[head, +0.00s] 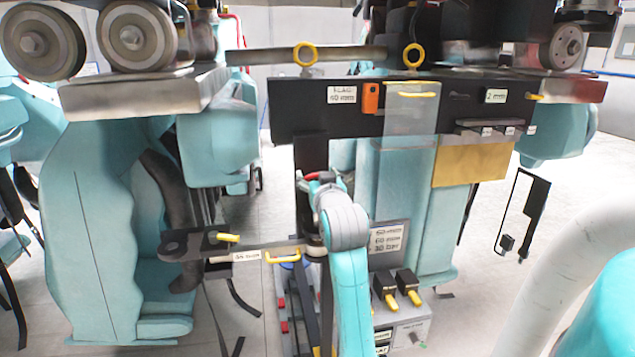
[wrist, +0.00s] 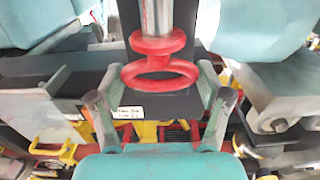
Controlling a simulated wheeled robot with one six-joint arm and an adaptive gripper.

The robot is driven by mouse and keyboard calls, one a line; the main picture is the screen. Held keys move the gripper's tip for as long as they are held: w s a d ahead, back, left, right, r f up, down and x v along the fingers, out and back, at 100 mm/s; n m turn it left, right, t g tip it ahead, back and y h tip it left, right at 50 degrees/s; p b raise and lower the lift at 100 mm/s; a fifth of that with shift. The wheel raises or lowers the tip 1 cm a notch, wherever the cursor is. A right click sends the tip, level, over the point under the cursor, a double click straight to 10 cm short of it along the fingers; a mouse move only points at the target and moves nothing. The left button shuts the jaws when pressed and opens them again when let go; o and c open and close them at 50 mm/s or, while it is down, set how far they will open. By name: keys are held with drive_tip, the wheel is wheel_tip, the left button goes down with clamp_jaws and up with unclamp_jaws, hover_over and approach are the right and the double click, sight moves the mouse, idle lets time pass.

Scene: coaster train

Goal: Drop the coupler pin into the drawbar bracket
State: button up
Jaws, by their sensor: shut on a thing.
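The coupler pin has a red ring handle (wrist: 160,74) and a metal shaft (wrist: 157,16), which runs up out of the wrist view. My gripper (wrist: 162,88) has its grey fingers on both sides of the red ring and is shut on it. In the head view my gripper (head: 321,188) is near the middle, with a little of the red pin (head: 317,176) showing; the rest is hidden by my arm. A dark bracket plate with a hole (head: 180,244), apparently the drawbar bracket, sticks out to the left at mid-height. The pin is apart from that hole.
A black crossbeam (head: 290,121) with an orange block (head: 371,98) and a clear flap (head: 410,112) spans above. Teal coaster seats (head: 100,220) stand at left. A grey box with black-and-yellow connectors (head: 400,325) is low at right of my arm. Yellow handle (head: 283,257) sits by the bracket's bar.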

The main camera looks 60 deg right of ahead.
drive_tip(key=shift+r, duration=1.7)
